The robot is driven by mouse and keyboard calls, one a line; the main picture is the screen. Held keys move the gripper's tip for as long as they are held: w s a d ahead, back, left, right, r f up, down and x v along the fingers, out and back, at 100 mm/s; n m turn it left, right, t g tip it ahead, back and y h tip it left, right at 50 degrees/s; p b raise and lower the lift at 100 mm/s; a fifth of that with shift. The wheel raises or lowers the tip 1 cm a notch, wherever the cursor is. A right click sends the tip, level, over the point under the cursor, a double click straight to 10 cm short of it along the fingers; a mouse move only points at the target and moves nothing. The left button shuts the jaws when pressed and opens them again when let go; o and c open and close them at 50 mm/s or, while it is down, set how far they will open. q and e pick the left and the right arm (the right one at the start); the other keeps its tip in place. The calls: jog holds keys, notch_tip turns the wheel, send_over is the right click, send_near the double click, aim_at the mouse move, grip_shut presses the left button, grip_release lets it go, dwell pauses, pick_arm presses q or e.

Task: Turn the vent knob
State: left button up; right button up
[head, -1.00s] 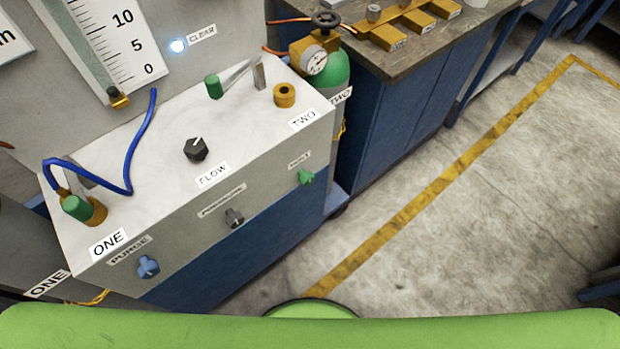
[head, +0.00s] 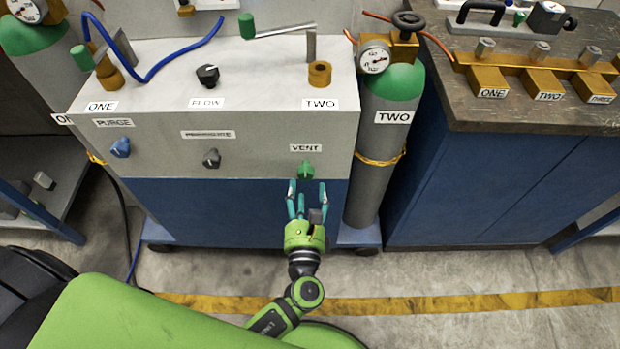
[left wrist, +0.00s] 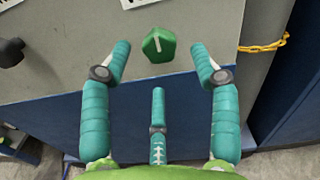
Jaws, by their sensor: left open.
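The green vent knob (head: 296,180) sits on the front face of the grey cabinet under the VENT label (head: 305,148). It also shows in the left wrist view (left wrist: 159,45), with a pale line on its face. My left gripper (head: 307,186) is just below and in front of the knob in the head view. In the left wrist view its teal fingers (left wrist: 160,62) are spread apart on either side of the knob, with a third finger below. The gripper is open and empty. I cannot tell how far the fingertips are from the panel. My right gripper is not in view.
A blue purge knob (head: 121,147) and a dark middle knob (head: 211,158) are on the same panel. Gas cylinder TWO (head: 376,150) stands close to the right, with a yellow chain (head: 381,160). A blue bench (head: 490,185) is farther right.

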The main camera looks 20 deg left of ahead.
aim_at(305, 177)
pick_arm(q)
jog(key=x, duration=0.5)
jog(key=shift+w+a+f, duration=0.1)
jog(key=shift+w+a, duration=0.05)
jog(key=shift+w, duration=0.25)
jog(key=c, duration=1.2)
